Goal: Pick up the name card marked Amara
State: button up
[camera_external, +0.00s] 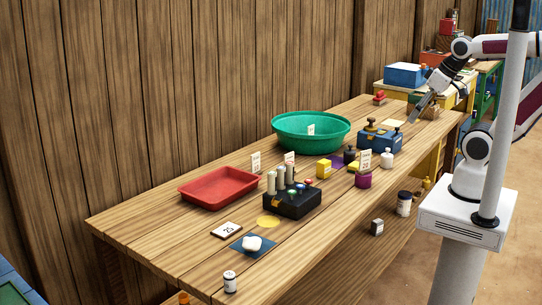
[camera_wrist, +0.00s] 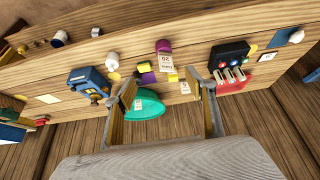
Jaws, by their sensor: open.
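Several small white name cards stand on the wooden table (camera_external: 150,240). One is near the red tray (camera_external: 255,163), one is behind the black box (camera_external: 289,158), one stands at the purple pot (camera_external: 365,159), and one shows at the green basin (camera_external: 310,129). Their names are too small to read, so I cannot tell which is marked Amara. The wrist view shows the purple pot's card (camera_wrist: 165,61) upside down and the basin's card (camera_wrist: 138,104). My gripper (camera_external: 414,118) is above the table's far right end, apart from these cards. Its fingers (camera_wrist: 162,84) are open and empty.
The green basin (camera_external: 290,138), red tray (camera_external: 208,188), black box with cylinders (camera_external: 292,204) and blue scale-like device (camera_external: 378,140) crowd the table's middle. White jars and small blocks stand among them. A plank wall (camera_external: 200,80) borders the back. The near left end is fairly clear.

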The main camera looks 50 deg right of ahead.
jog(key=shift+w, duration=0.1)
jog(key=w+a+f+t, duration=0.2)
jog(key=w+a, duration=0.1)
jog(key=w, duration=0.7)
jog(key=w+a+f+m+t+y, duration=0.1)
jog(key=w+a+f, duration=0.15)
jog(key=w, duration=0.75)
jog(key=w+a+f+t, duration=0.15)
jog(key=w+a, duration=0.25)
jog(key=w, duration=0.5)
jog(key=w+f+m+t+h, duration=0.1)
jog(key=w+f+t, duration=0.2)
jog(key=w+f, duration=0.45)
jog(key=t+h, duration=0.3)
send_near(290, 154)
jog(key=shift+x, duration=1.25)
jog(key=shift+f, duration=0.15)
jog(key=shift+x, duration=1.3)
jog(key=shift+w, duration=0.15)
